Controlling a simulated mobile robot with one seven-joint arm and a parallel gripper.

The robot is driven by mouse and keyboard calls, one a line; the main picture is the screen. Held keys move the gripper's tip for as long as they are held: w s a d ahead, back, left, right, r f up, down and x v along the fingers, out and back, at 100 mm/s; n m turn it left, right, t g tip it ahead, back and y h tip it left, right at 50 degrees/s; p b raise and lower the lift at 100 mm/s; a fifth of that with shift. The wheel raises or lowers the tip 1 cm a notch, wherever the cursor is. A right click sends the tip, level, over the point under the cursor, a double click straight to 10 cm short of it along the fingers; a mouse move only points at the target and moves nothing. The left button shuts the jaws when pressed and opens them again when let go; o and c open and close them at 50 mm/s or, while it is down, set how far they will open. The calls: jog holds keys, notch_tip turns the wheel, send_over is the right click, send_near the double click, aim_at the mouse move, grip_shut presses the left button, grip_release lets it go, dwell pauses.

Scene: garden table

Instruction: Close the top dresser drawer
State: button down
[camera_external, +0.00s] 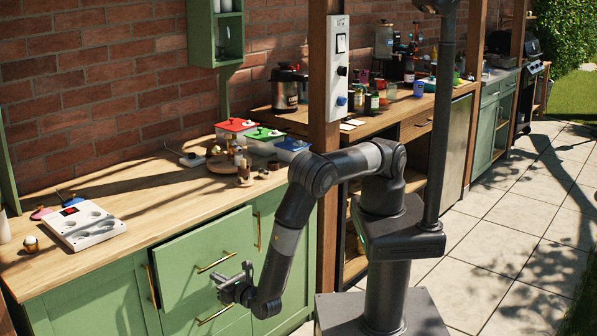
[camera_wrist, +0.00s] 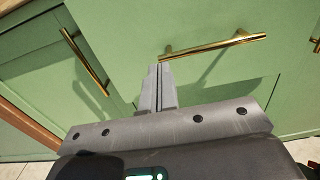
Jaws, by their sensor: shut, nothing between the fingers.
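The top dresser drawer (camera_external: 180,262) is a green front with a horizontal brass handle (camera_external: 216,262), under the wooden counter. Its front appears to stand out somewhat from the cabinet face; the exact gap is hard to tell. In the wrist view, its brass handle (camera_wrist: 225,44) lies just beyond and right of my fingertips. My gripper (camera_external: 232,287) is low in front of the dresser, just below the drawer handle. In the wrist view, my gripper (camera_wrist: 158,70) has its fingers together, with nothing between them. I cannot tell whether the fingertips touch the drawer front.
A lower brass handle (camera_external: 215,314) sits beneath. Vertical door handles flank the drawer, at left (camera_external: 152,286) and right (camera_external: 258,232). The counter (camera_external: 160,195) holds a white device (camera_external: 84,225) and lidded containers (camera_external: 264,140). The paved floor (camera_external: 500,215) at right is open.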

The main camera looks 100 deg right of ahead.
aim_at(192, 262)
jog(key=x, duration=1)
jog(key=x, duration=0.4)
jog(key=shift+w+d, duration=0.3)
jog(key=shift+d, duration=0.05)
jog(key=v, duration=1.5)
